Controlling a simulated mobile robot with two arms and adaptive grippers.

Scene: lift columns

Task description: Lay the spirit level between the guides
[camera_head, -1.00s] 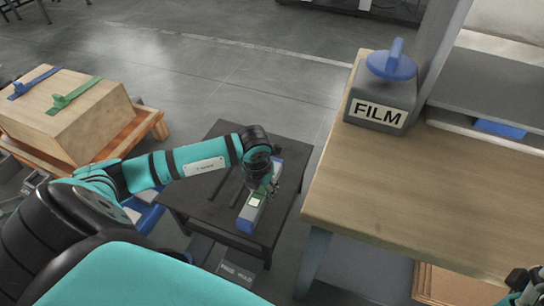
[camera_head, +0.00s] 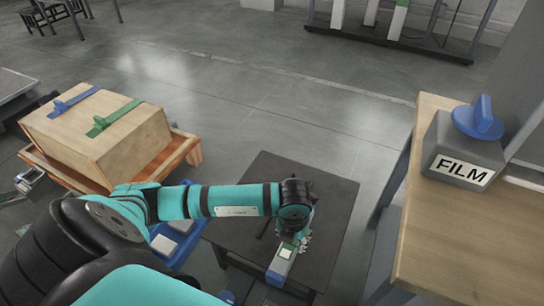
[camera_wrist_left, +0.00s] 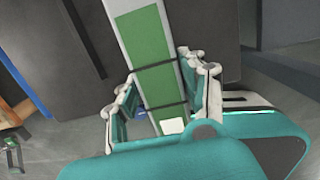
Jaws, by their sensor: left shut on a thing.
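The spirit level (camera_head: 279,265), a long pale bar with a green face and a blue end, is in my left gripper (camera_head: 293,243) over the dark low table (camera_head: 330,200). In the left wrist view the level (camera_wrist_left: 147,45) runs up from between the two fingers of the left gripper (camera_wrist_left: 163,105), which are on both its sides. Whether it touches the table top I cannot tell. A thin dark guide strip (camera_head: 240,262) shows on the table left of the level; a dark strip (camera_wrist_left: 83,38) also shows in the wrist view. My right gripper is out of view.
A wooden workbench (camera_head: 425,230) with a grey FILM box (camera_head: 462,150) stands to the right. A wooden crate (camera_head: 100,130) on an orange-brown pallet (camera_head: 55,172) is at left. Open floor lies beyond the table.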

